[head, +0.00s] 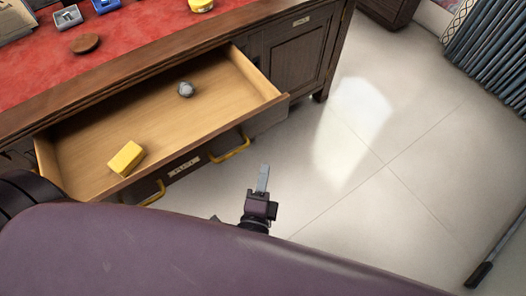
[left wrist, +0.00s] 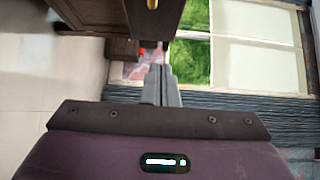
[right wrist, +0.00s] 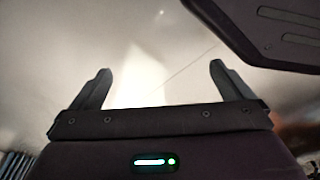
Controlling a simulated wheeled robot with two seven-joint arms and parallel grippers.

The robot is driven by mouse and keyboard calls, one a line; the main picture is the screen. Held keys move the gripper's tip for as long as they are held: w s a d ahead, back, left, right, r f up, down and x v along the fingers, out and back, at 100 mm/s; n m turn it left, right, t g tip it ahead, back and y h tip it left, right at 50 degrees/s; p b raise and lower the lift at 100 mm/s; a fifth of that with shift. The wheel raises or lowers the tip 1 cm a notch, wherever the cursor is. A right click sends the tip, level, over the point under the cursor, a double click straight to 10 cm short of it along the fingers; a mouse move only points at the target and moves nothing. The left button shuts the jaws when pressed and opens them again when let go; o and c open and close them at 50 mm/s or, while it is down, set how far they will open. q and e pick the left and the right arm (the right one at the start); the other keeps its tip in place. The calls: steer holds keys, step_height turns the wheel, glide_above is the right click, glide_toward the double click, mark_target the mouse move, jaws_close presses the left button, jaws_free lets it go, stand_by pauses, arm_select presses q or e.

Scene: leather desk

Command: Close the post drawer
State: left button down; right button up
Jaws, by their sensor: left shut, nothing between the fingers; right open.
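The post drawer (head: 140,115) stands pulled out of the dark wooden desk in the head view. Its front has two yellow handles (head: 231,147) and a small label (head: 184,168), too small to read. Inside lie a yellow block (head: 126,158) and a grey stone-like lump (head: 186,89). My left gripper (head: 263,178) is shut and empty, in front of the drawer's right handle and apart from it. In the left wrist view its fingers (left wrist: 162,80) are together, with a dark panel and a yellow handle (left wrist: 152,4) beyond. My right gripper (right wrist: 160,70) is open and empty over the floor.
The red desk top (head: 135,55) holds a brown round object (head: 84,43), a blue-and-grey item (head: 68,17) and a yellow one (head: 201,5). A closed cabinet door (head: 297,55) is right of the drawer. The pale tiled floor (head: 400,200) is mostly clear.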

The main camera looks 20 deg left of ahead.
arm_select(q)
glide_toward(265, 117)
steer(key=w+d, duration=0.2)
steer(key=w, duration=0.2)
steer(key=shift+w+a+f+b, duration=0.15)
steer(key=shift+w+a, duration=0.2)
steer(key=shift+a, duration=0.2)
steer(key=shift+w+a+b, duration=0.15)
steer(key=shift+w+a, duration=0.2)
steer(key=shift+a, duration=0.15)
steer(key=shift+w+a, duration=0.15)
steer(key=shift+a, duration=0.1)
arm_select(e)
steer(key=shift+w+a+r, duration=0.1)
steer(key=shift+w+r, duration=0.35)
steer(key=shift+w, duration=0.2)
steer(key=shift+w+r, duration=0.1)
steer(key=shift+r, duration=0.05)
